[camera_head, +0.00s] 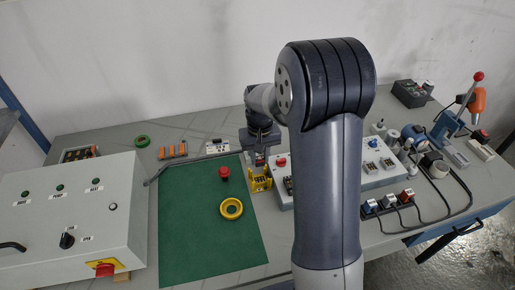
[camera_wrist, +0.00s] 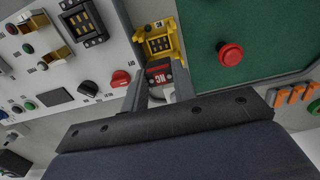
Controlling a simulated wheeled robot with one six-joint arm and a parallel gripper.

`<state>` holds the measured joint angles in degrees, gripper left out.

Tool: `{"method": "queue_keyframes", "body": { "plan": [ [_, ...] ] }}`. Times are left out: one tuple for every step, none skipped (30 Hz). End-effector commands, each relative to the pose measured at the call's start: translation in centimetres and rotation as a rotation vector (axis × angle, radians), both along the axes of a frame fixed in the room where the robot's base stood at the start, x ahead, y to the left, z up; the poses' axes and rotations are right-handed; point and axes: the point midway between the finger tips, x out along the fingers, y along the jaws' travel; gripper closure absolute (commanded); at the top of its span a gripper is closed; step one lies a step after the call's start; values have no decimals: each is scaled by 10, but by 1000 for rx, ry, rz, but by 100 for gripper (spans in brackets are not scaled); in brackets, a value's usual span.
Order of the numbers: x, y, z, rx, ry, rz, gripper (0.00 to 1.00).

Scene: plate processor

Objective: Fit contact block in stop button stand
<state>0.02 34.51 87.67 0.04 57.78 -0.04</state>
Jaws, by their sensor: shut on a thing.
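The yellow stop button stand (camera_head: 261,183) stands at the right edge of the green mat, and it also shows at the top of the wrist view (camera_wrist: 172,27) with a dark block with metal terminals inside its frame. My gripper (camera_wrist: 160,84) is shut on a contact block (camera_wrist: 159,73), dark with a red part and a label reading NC. The block is right by the stand's near side in the wrist view; I cannot tell whether they touch. In the head view my gripper (camera_head: 260,161) is just above the stand, and the block is mostly hidden.
A red mushroom button (camera_head: 224,173) and a yellow ring (camera_head: 231,209) lie on the green mat (camera_head: 190,235). A light grey panel (camera_head: 370,180) with buttons stands close beside the stand. A grey control cabinet (camera_head: 75,215) is at the left.

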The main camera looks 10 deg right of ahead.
Motion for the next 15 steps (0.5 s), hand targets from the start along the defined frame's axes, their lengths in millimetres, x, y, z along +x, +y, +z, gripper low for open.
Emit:
{"method": "queue_keyframes", "body": {
  "plan": [
    [0, 0, -3, 0, 1, 0, 95],
    [0, 0, -5, 0, 0, 0, 95],
    [0, 0, -7, 0, 0, 0, 95],
    [0, 0, -9, 0, 0, 0, 95],
    [0, 0, -11, 0, 0, 0, 95],
    [0, 0, -15, 0, 0, 0, 95],
    [0, 0, -17, 0, 0, 0, 95],
    [0, 0, -20, 0, 0, 0, 95],
    [0, 0, -24, 0, 1, 0, 95],
    [0, 0, -27, 0, 1, 0, 95],
    [0, 0, -30, 0, 1, 0, 95],
    [0, 0, -34, 0, 1, 0, 95],
    [0, 0, -37, 0, 1, 0, 95],
    [0, 0, -40, 0, 1, 0, 95],
    [0, 0, -44, 0, 1, 0, 95]
  ]
}}
